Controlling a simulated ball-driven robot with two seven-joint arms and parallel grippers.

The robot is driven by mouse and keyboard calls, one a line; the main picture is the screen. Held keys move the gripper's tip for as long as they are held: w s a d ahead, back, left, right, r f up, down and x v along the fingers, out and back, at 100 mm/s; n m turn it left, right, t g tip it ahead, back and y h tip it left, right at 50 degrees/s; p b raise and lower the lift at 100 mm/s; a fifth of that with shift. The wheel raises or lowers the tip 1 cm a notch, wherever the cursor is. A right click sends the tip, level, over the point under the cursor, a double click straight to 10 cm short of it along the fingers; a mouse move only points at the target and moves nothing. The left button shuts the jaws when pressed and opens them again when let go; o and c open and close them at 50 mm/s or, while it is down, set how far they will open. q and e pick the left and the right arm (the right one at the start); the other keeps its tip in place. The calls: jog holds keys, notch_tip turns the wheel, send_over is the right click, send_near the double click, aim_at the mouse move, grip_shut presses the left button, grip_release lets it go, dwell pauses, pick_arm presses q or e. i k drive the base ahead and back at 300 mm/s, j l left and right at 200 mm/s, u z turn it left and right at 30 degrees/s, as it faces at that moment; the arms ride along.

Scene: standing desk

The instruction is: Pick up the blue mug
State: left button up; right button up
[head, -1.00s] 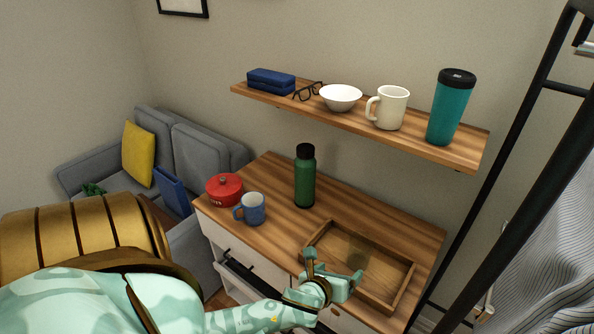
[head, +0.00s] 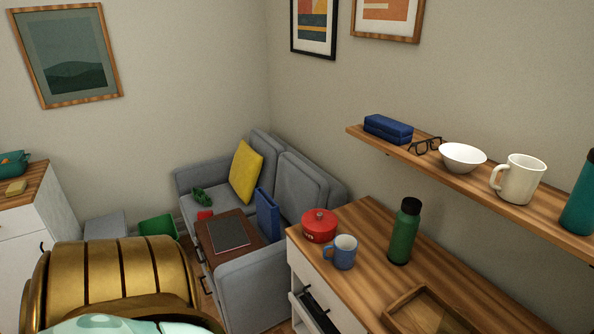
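The blue mug (head: 342,254) stands upright on the wooden top of the dresser (head: 370,222), near its left front edge. Its handle points left. It stands in front of the red lidded pot (head: 319,225) and left of the green bottle (head: 404,231). Neither of my grippers shows in the head view now. Only a gold and mint part of my own body fills the lower left.
A wooden tray (head: 398,305) lies on the dresser to the right. A shelf (head: 381,148) above holds a blue case, glasses, a white bowl, a cream mug and a teal tumbler. A drawer (head: 318,312) below the mug looks partly open. A grey sofa (head: 300,186) stands behind left.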

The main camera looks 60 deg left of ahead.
aim_at(345, 246)
jog(key=u, duration=1.4)
jog(key=i+j, duration=0.1)
jog(key=i+j+z, duration=0.15)
jog(key=j, duration=0.15)
jog(key=k, duration=0.05)
